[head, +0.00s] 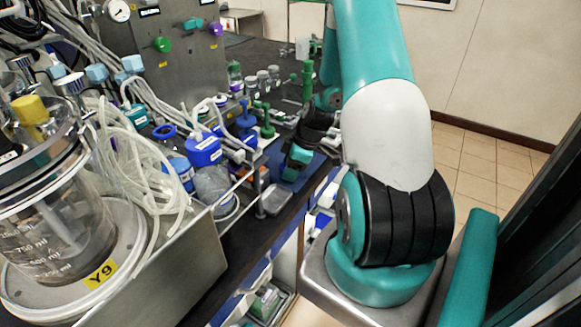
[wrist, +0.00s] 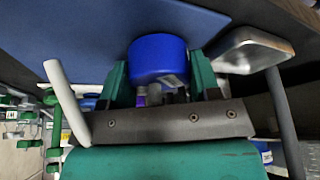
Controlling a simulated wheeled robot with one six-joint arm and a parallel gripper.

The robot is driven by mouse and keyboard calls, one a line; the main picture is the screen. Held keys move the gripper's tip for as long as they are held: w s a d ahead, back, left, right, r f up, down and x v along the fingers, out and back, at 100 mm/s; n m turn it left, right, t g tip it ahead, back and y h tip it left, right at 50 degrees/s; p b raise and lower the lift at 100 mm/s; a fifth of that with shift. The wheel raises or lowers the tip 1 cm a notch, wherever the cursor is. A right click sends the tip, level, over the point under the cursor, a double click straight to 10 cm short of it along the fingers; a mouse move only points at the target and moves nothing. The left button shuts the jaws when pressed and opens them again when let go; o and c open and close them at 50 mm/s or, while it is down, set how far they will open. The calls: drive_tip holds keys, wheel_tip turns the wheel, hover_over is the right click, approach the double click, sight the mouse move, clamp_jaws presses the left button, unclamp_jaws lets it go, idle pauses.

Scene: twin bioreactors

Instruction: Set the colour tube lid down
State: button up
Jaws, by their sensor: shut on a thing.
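The colour tube lid (wrist: 158,58) is a short, round blue cap in the wrist view. My gripper (wrist: 160,74) is shut on it, with one green finger at each side. The lid appears over or near a blue mat (wrist: 95,30); I cannot tell whether it touches it. In the head view my gripper (head: 297,158) is low over the blue mat (head: 306,166) on the dark bench. The lid cannot be made out there, hidden by the gripper and arm.
A shallow metal dish (wrist: 250,50) is just right of the gripper in the wrist view; it also shows in the head view (head: 276,199). Blue-capped bottles (head: 203,149), a green stand (head: 265,122) and jars (head: 263,82) crowd the bench behind. A glass bioreactor (head: 55,215) stands left.

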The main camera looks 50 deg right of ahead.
drive_tip(key=shift+f, duration=0.25)
drive_tip(key=shift+f, duration=0.1)
drive_tip(key=shift+f, duration=0.15)
drive_tip(key=o, duration=0.9)
drive_tip(key=shift+r, duration=0.25)
drive_tip(key=b+v, duration=0.1)
drive_tip(key=v, duration=1.1)
drive_tip(key=shift+b, duration=0.35)
